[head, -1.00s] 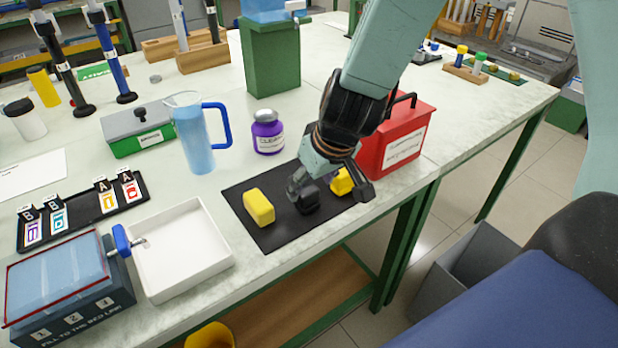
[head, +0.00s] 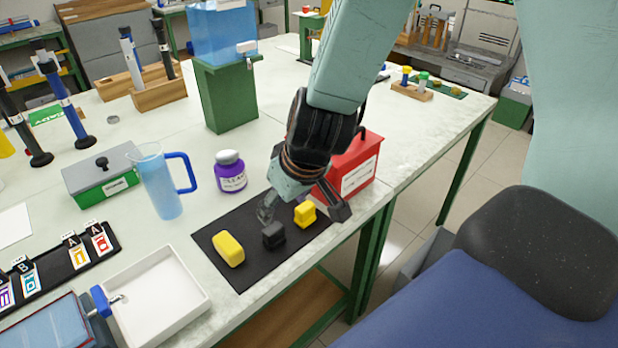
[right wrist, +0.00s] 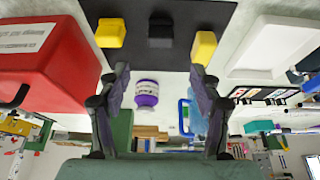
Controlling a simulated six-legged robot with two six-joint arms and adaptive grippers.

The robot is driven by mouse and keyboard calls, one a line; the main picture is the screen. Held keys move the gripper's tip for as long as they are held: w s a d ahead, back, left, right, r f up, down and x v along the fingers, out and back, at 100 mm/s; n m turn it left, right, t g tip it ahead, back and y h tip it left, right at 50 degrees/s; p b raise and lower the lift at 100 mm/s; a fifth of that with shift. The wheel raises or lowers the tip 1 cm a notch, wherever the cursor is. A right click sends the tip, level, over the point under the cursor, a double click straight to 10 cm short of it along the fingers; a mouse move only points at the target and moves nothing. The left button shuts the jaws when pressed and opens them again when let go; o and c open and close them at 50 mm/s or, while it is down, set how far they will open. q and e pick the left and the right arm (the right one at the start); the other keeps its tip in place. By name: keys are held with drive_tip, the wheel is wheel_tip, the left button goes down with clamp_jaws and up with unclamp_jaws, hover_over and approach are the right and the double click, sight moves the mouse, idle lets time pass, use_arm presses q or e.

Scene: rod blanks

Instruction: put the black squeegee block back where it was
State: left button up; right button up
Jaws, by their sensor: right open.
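The black squeegee block (head: 273,235) rests on the dark mat (head: 240,275) between a long yellow block (head: 229,249) and a smaller yellow block (head: 305,213). My right gripper (head: 303,208) is open and empty above the mat, its fingers spread wide. In the right wrist view, the black block (right wrist: 161,29) lies beyond the spread fingertips (right wrist: 158,75), apart from them, with a yellow block on each side. My left gripper is not in view.
A red box (head: 352,168) stands close behind the gripper at the mat's right end. A purple jar (head: 230,172), a blue jug (head: 160,182) and a white tray (head: 160,300) stand left of the mat. The table's front edge runs close by the mat.

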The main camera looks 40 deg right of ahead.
drive_tip(key=s+f+m+g, duration=0.2)
drive_tip(key=s+f+g, duration=0.2)
drive_tip(key=s+f, duration=1.9)
drive_tip(key=shift+s+a+f+g, duration=0.15)
drive_tip(key=shift+s+a+g, duration=0.2)
drive_tip(key=shift+s, duration=0.4)
wheel_tip(320, 180, down, 3)
drive_tip(key=b, duration=0.3)
drive_tip(key=shift+f, duration=0.15)
